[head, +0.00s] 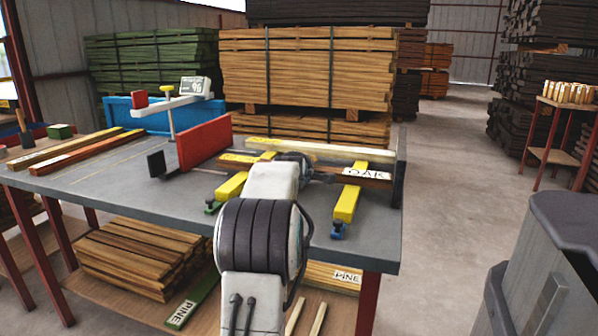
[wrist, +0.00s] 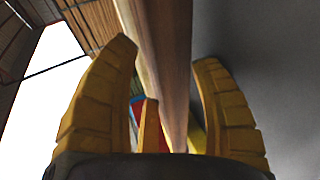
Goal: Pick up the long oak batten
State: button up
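The long oak batten (head: 365,173) is dark brown with a white OAK label near its right end. It lies across the grey bench, by two yellow bars. My arm hides its middle in the head view, along with most of my gripper. A brown wooden length (wrist: 160,65) runs between the fingers, with gaps visible on both sides. I cannot tell for sure from the wrist view that it is the oak batten.
A pale batten (head: 320,150) lies just behind the oak one. The yellow bars (head: 231,186) and (head: 347,203) project toward the front of the bench (head: 110,190). A red board (head: 205,142) stands upright on the left. A dark upright plate (head: 400,170) stands at the bench's right end.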

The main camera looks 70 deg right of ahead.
jog(key=c, duration=0.9)
jog(key=shift+c, duration=0.2)
jog(key=shift+r, duration=0.1)
